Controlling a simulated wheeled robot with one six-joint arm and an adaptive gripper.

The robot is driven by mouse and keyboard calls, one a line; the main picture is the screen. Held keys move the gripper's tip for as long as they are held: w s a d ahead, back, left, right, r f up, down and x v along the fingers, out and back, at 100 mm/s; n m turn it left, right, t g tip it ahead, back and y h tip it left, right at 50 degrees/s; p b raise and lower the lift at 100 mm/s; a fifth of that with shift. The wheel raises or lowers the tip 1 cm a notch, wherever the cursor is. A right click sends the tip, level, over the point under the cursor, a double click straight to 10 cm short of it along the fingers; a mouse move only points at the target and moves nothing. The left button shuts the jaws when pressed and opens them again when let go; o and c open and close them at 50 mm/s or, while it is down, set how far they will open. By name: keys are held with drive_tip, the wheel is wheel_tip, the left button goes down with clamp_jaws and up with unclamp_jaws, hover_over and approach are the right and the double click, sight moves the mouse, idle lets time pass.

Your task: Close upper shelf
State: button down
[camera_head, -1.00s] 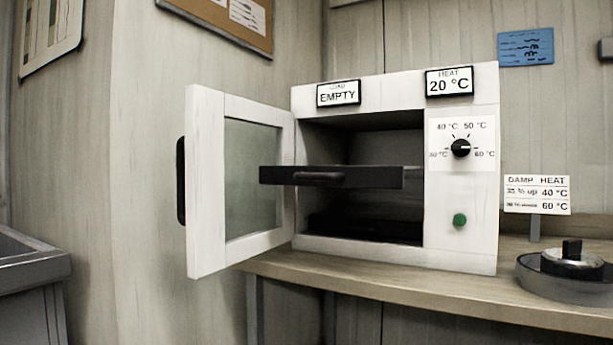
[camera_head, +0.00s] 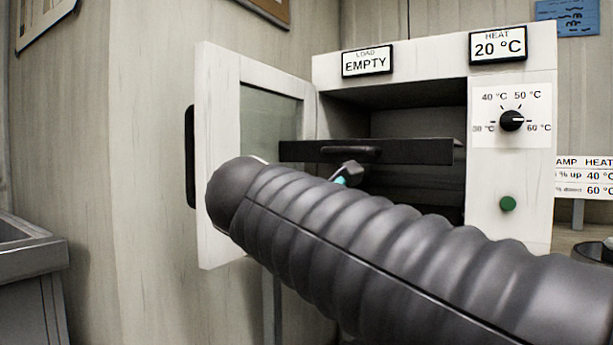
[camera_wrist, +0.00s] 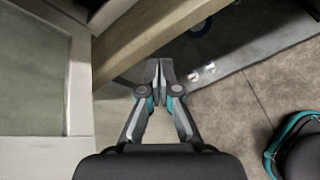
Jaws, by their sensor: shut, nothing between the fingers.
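The upper shelf (camera_head: 420,152) is a dark drawer-like slab with a handle (camera_head: 350,154) on its front. It is pulled out of the white oven (camera_head: 395,68), and its front sticks out past the opening. The oven door (camera_head: 219,150) stands wide open to the left, with a dark handle. My gripper (camera_head: 350,172) shows just below the shelf's front, mostly hidden by my ribbed arm. In the wrist view my gripper (camera_wrist: 160,68) is shut and empty, its fingertips together. The door also shows in the wrist view (camera_wrist: 78,85). I cannot tell whether the gripper touches the shelf.
The oven shows an "EMPTY" sign (camera_head: 367,61), a "20 °C" sign (camera_head: 498,44), a dial (camera_head: 512,121) and a green button (camera_head: 508,204). A grey basin (camera_head: 35,254) stands at the lower left. The wrist view shows a wooden bench edge (camera_wrist: 140,45) and floor below.

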drive_tip(key=w+a+r+n+t+h, duration=0.2)
drive_tip(key=a+r+n, duration=0.2)
drive_tip(key=a+r, duration=0.35)
drive_tip(key=n+t+h, duration=0.1)
drive_tip(key=n+t, duration=0.1)
approach(316, 150)
drive_tip(key=b+x, duration=0.2)
drive_tip(key=x, duration=0.5)
drive_tip(key=shift+w+f, duration=0.1)
